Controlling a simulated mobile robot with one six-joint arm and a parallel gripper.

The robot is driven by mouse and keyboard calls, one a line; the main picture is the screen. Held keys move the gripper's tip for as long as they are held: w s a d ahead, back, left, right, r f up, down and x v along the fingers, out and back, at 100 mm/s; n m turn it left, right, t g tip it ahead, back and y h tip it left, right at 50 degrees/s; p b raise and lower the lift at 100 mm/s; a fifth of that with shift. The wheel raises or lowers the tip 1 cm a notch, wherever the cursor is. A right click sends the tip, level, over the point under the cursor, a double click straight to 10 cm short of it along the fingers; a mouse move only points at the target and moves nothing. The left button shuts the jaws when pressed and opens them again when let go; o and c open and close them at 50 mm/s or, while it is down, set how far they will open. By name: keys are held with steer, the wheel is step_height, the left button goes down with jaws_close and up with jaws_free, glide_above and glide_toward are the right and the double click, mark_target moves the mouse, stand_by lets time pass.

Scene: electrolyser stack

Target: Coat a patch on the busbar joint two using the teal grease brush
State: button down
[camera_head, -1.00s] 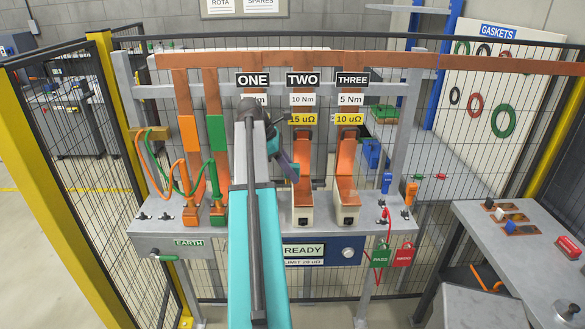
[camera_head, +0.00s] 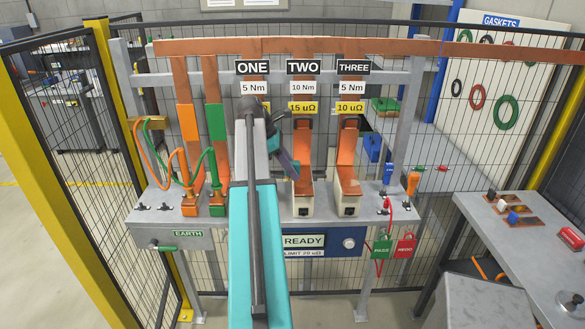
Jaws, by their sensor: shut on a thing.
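Busbar joint two is the copper strap (camera_head: 306,150) under the sign TWO, with a 10 Nm tag and a yellow 15 uΩ tag. Its lower end meets a beige block (camera_head: 302,206). My gripper (camera_head: 283,152) is just left of and in front of this strap, partly hidden behind my own arm. It is shut on a small teal and purple tool, the grease brush (camera_head: 293,168), which slants down to the right toward the strap. I cannot tell whether its tip touches the copper. No grease patch can be made out.
Joint three's strap (camera_head: 347,150) stands close on the right. Green and orange earth cables (camera_head: 180,170) loop at the left. A mesh fence surrounds the frame. A grey table (camera_head: 500,240) stands at the right.

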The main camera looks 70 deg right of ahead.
mark_target(302, 185)
steer(key=shift+f, duration=1.05)
stand_by(0.9)
steer(key=shift+s, duration=0.1)
steer(key=shift+s+d+r+p, duration=0.1)
steer(key=shift+s+d+p, duration=0.15)
steer(key=shift+s+p, duration=0.3)
steer(key=shift+s+d+r+p, duration=0.1)
steer(key=shift+s+d+p, duration=0.2)
steer(key=shift+s, duration=0.4)
steer(key=shift+s+f, duration=0.1)
steer(key=shift+s, duration=0.2)
steer(key=shift+d, duration=0.1)
steer(key=shift+s+d+f+p, duration=0.1)
steer(key=shift+s+d+p, duration=0.15)
steer(key=shift+s, duration=0.25)
steer(key=shift+s+d+r+p, duration=0.15)
steer(key=shift+s+p, duration=0.15)
steer(key=shift+s, duration=0.25)
steer(key=shift+s+d+f+p, duration=0.2)
steer(key=shift+s+p, duration=0.1)
steer(key=shift+s, duration=0.2)
steer(key=shift+w, duration=0.1)
steer(key=shift+w+a, duration=0.35)
steer(key=shift+w, duration=0.4)
steer(key=shift+w+a, duration=0.35)
steer(key=shift+w, duration=0.4)
